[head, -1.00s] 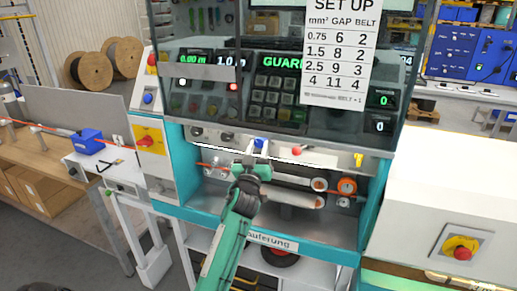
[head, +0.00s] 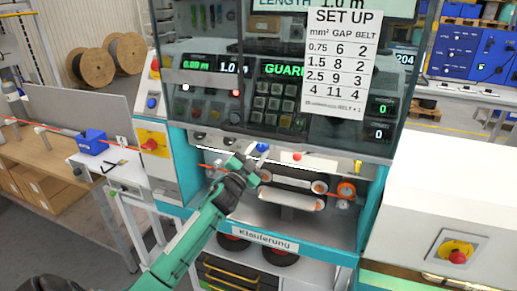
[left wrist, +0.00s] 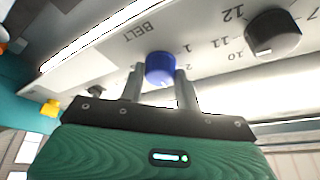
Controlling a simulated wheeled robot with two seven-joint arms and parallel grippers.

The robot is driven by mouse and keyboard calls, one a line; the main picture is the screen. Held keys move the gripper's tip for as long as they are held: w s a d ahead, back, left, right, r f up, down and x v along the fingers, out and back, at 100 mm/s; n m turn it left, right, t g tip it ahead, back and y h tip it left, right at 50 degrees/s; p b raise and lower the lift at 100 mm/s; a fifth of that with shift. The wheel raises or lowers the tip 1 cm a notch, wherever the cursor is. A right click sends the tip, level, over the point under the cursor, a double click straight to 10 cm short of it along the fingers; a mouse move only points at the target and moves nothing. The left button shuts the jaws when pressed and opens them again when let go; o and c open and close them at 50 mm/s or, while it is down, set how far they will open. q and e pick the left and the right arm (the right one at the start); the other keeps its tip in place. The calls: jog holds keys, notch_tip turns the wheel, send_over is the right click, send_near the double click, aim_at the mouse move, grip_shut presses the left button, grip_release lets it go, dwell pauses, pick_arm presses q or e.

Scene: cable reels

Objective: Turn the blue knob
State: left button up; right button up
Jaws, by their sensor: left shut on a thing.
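The blue knob (head: 262,147) is on the machine's light front strip, below the dark keypad panel. In the left wrist view the blue knob (left wrist: 160,68) sits between the two grey fingers of my left gripper (left wrist: 159,72), beside the printed word BELT and the digits 1 and 2. These letters appear upside down there. In the head view my left gripper (head: 252,158) reaches the knob from the lower left, with its arm slanted. The gripper is shut on the knob. My right gripper is out of view.
A black knob (left wrist: 273,33) with a number scale is beside the blue one. A red button (head: 297,156) is to its right. Below are pale rollers (head: 291,200) and an orange wheel (head: 346,189). A SET UP chart (head: 340,62) hangs on the glass above.

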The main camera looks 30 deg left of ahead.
pick_arm(q)
jog(key=m+p, duration=0.1)
jog(key=m, duration=0.1)
jog(key=m+g+h+p, duration=0.1)
jog(key=m, duration=0.1)
jog(key=m+h+p, duration=0.1)
jog(key=m+p, duration=0.1)
jog(key=m, duration=0.1)
jog(key=shift+a+r+g, duration=0.2)
jog(key=shift+r+g, duration=0.2)
jog(key=m+g+h+p, duration=0.1)
jog(key=m+p, duration=0.1)
jog(key=m, duration=0.1)
jog(key=shift+p, duration=0.35)
jog(key=shift+m+g+p, duration=0.3)
jog(key=shift+m+p, duration=0.3)
jog(key=shift+m, duration=0.2)
jog(key=shift+f, duration=0.1)
jog(key=o, duration=1)
jog(key=shift+s, duration=0.15)
